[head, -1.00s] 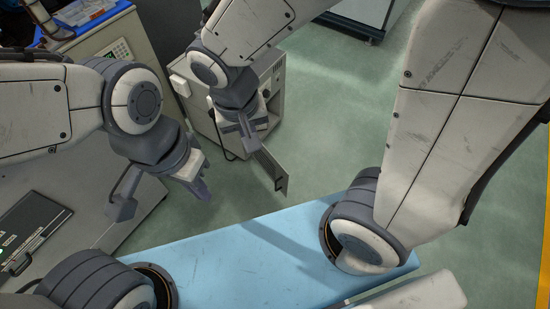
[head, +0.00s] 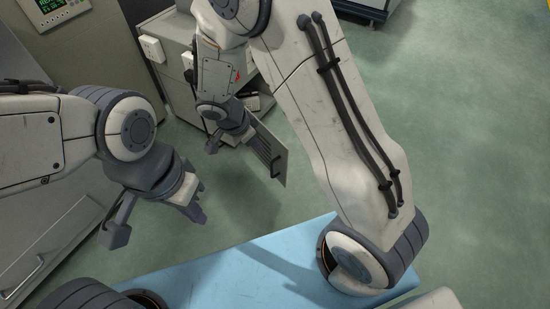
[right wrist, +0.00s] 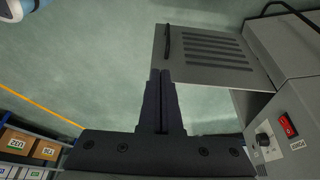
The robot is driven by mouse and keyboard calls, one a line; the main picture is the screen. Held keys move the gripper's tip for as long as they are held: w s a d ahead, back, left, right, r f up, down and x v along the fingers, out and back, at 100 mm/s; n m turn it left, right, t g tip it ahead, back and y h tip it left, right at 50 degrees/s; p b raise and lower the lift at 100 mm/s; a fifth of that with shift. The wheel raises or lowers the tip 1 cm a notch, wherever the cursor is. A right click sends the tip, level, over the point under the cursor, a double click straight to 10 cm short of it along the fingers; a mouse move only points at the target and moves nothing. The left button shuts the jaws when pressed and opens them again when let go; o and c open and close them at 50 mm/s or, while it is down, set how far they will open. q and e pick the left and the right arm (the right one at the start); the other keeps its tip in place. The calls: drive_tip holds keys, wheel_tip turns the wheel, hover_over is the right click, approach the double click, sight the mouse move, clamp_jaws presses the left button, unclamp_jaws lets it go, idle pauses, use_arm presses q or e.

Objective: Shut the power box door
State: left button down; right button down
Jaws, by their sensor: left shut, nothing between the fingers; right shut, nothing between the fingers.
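The power box (head: 180,88) is a grey cabinet at the top middle of the head view, partly hidden by my right arm. Its door (head: 268,150) stands open, swung out towards me, with vent slots and a dark handle near its free edge. In the right wrist view the open door (right wrist: 208,55) lies just beyond and right of my fingertips, and the box body (right wrist: 290,95) is at the right. My right gripper (head: 246,134) is shut and empty, close to the door; contact cannot be told. My left gripper (head: 197,214) is shut and empty, well left of the door.
A blue-topped surface (head: 225,272) lies nearest me. A tall grey cabinet (head: 90,60) stands left of the box. Green floor (head: 460,150) is clear at the right.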

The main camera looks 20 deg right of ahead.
drive_tip(key=b, duration=0.6)
approach(283, 156)
wheel_tip(283, 156, down, 5)
drive_tip(key=s+a, duration=0.1)
drive_tip(key=a, duration=0.1)
drive_tip(key=shift+w+d+r, duration=0.15)
drive_tip(key=shift+w+d, duration=0.05)
drive_tip(key=shift+d, duration=0.4)
drive_tip(key=shift+w+d+r, duration=0.15)
drive_tip(key=shift+w+d, duration=0.1)
drive_tip(key=shift+d, duration=0.3)
drive_tip(key=shift+w+d+r, duration=0.1)
drive_tip(key=shift+w+d, duration=0.1)
drive_tip(key=shift+d, duration=0.4)
drive_tip(key=shift+d, duration=0.1)
